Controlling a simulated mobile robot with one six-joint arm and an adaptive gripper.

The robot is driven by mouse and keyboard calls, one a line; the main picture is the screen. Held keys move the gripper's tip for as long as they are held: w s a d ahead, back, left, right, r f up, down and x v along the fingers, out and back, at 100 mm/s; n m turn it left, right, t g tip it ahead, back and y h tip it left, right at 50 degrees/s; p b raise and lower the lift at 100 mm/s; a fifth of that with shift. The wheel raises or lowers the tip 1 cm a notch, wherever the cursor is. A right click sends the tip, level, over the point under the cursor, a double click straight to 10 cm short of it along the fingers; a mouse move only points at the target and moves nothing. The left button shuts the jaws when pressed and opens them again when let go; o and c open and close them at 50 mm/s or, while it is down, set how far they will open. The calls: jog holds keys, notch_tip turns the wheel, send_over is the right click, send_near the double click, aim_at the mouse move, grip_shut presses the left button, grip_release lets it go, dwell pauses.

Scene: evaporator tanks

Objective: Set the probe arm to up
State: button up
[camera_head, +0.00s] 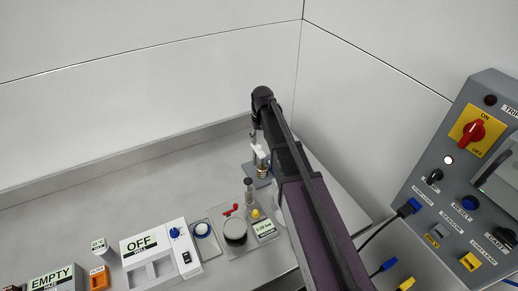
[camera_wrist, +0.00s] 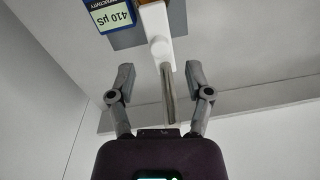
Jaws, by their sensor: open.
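The probe arm (camera_wrist: 155,28) is a white bar with a round knob and a grey metal rod (camera_wrist: 168,95) in the wrist view. The rod appears between the two fingers of my gripper (camera_wrist: 160,73), with a gap on each side. The fingers are open and do not appear to touch it; I cannot tell the depth between them. In the head view my gripper (camera_head: 256,132) points down at the white probe arm (camera_head: 259,153) on a grey base plate (camera_head: 252,172). My arm partly hides this station.
A plate with a dark round pot (camera_head: 235,231) and red handle is nearby. A white unit marked OFF (camera_head: 160,252) and an orange block (camera_head: 98,279) stand further left. A grey control panel (camera_head: 455,190) is at the right. Walls close the back; the rear-left counter is clear.

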aim_at(259, 146)
jog(key=shift+a+f+b, duration=0.1)
jog(key=shift+f+b, duration=1.35)
jog(key=shift+f, duration=0.3)
